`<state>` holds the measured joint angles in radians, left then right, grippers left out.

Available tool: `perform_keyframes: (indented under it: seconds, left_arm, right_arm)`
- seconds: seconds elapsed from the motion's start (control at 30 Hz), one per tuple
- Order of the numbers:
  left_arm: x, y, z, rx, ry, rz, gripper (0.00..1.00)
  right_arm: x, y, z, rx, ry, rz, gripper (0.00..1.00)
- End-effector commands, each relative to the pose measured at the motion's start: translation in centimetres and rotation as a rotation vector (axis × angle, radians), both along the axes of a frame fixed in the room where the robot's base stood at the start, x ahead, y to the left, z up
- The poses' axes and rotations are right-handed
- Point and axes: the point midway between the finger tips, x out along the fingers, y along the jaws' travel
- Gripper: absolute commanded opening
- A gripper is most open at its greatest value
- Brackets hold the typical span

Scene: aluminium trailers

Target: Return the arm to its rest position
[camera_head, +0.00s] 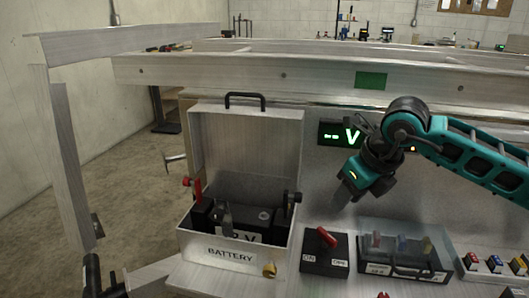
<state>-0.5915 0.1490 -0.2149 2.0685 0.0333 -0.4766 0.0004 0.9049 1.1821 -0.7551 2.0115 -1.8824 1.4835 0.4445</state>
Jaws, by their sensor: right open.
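My right arm, teal and black, comes in from the right. Its gripper (347,187) hangs in front of the grey panel, pointing down and left, with nothing seen in it; it is open. It is apart from the battery box and above the switch. My left gripper does not show. The open metal battery box (235,258), labelled BATTERY, has its lid (245,140) raised.
Right of the box are a black switch box (323,264) with a red lever, a clear-covered case (400,262) and a row of coloured switches (495,263). A voltage display (339,134) reads "-- V". Aluminium trailer beams (230,72) cross behind.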

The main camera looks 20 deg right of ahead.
Motion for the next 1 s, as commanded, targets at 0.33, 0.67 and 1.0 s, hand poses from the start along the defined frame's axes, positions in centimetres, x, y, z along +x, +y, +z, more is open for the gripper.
perform_keyframes:
  seconds: [0.33, 0.67, 1.0]
  left_arm:
    - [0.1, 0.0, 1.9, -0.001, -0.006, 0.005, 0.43]
    - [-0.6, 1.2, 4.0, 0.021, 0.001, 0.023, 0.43]
    - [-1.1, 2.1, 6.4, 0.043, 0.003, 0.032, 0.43]
  right_arm:
    - [-2.2, 11.2, -1.8, 0.442, 0.103, 0.170, 0.40]
    - [-4.8, 24.3, 4.3, 1.540, 0.255, -0.064, 0.40]
    - [-2.6, 17.7, -2.0, 2.183, 0.323, -1.248, 0.40]
